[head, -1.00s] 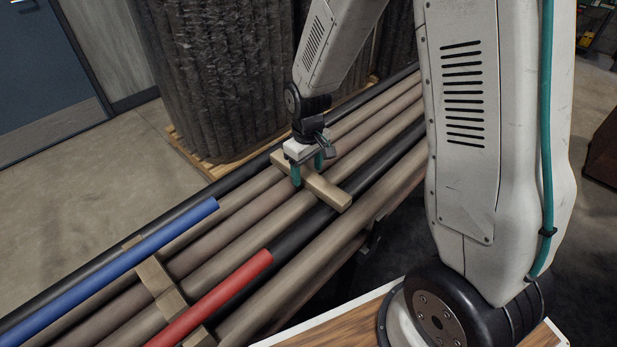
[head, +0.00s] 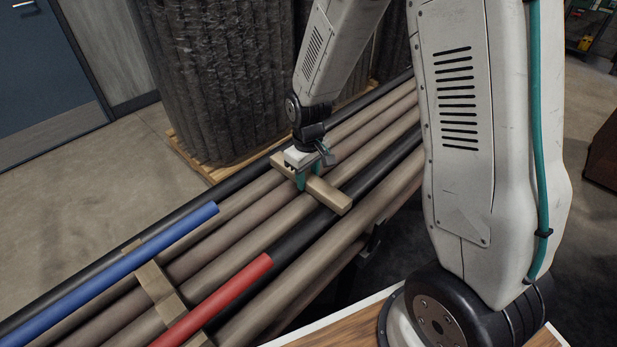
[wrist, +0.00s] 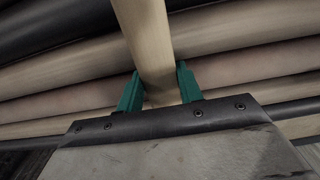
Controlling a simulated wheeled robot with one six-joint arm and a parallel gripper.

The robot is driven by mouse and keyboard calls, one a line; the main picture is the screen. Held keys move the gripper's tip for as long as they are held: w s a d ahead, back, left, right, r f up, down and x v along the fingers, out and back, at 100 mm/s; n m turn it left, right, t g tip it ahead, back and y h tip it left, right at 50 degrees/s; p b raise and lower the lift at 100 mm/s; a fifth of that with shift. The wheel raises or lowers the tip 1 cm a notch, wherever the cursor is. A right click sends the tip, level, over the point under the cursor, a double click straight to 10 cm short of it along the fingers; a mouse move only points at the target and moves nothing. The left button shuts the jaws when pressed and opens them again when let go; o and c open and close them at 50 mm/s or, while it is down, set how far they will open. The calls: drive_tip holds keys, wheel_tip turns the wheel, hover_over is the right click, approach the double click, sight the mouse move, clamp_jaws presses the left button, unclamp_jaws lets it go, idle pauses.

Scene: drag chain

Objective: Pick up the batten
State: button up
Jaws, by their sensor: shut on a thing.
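The batten (head: 328,196) is a short pale wooden bar lying across several long tubes in the head view. In the wrist view the batten (wrist: 148,35) runs up from between the fingers toward the top edge. My gripper (head: 308,182) is over the batten's middle, its teal fingers down on either side of it. In the wrist view my gripper (wrist: 160,90) has one finger at each side of the wood and is shut on it. The batten appears to rest on or just above the tubes; I cannot tell which.
A second wooden bar (head: 158,287) lies across the tubes at lower left. A blue tube section (head: 130,255) and a red one (head: 215,298) lie along the rack. A dark wrapped stack (head: 225,85) stands on a pallet behind. Open floor (head: 90,180) lies at left.

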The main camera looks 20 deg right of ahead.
sight(308, 176)
drive_tip(key=shift+r, duration=0.5)
wheel_tip(308, 176, up, 2)
drive_tip(key=shift+r, duration=0.25)
drive_tip(key=s+a, duration=0.3)
drive_tip(key=s, duration=0.1)
drive_tip(key=s+a, duration=0.3)
drive_tip(key=s, duration=0.1)
drive_tip(key=s+a+r, duration=0.1)
drive_tip(key=s+a, duration=0.2)
drive_tip(key=s, duration=0.1)
drive_tip(key=shift+s+a, duration=0.35)
drive_tip(key=shift+a, duration=0.05)
